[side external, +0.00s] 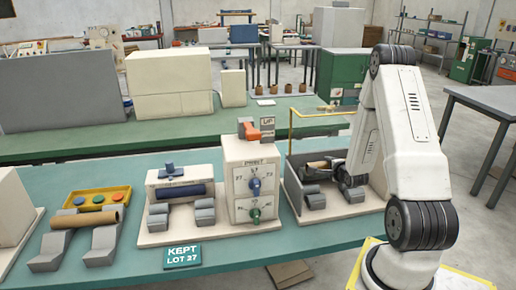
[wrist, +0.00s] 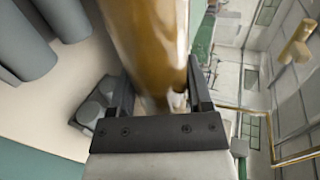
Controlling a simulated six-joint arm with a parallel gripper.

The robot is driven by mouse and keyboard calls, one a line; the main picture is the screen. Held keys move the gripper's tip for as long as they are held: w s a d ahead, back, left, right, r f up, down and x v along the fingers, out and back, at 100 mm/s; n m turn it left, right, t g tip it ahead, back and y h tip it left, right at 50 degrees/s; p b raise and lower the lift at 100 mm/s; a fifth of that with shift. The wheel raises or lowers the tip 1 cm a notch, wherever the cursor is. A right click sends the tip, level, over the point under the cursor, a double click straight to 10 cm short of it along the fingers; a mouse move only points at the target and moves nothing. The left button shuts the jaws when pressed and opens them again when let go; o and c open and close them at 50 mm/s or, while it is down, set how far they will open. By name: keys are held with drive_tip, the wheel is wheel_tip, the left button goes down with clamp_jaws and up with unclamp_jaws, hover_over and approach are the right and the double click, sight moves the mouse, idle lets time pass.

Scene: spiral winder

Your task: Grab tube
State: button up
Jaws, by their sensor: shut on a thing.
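My gripper (side external: 348,182) is at the right-hand station in the side view, low inside a dark grey open-sided housing (side external: 293,188). In the wrist view my gripper (wrist: 160,80) has its two dark fingers on either side of a glossy golden-brown tube (wrist: 148,35) and is shut on it. The tube runs away from the gripper, and its far end is out of frame. In the side view only a small tan part of it (side external: 318,164) shows; the gripper and housing hide the rest. Another brown tube (side external: 85,218) lies across grey cradle blocks at the left.
A cream control box (side external: 252,185) with knobs and an orange lever stands left of the housing. Grey blocks (side external: 312,196) sit in front. A yellow rail (side external: 320,112) rises behind. A blue roller station (side external: 180,192) and a "KEPT LOT 27" sign (side external: 183,256) are farther left.

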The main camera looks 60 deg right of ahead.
drive_tip(key=shift+r, duration=0.8)
drive_tip(key=shift+r, duration=0.1)
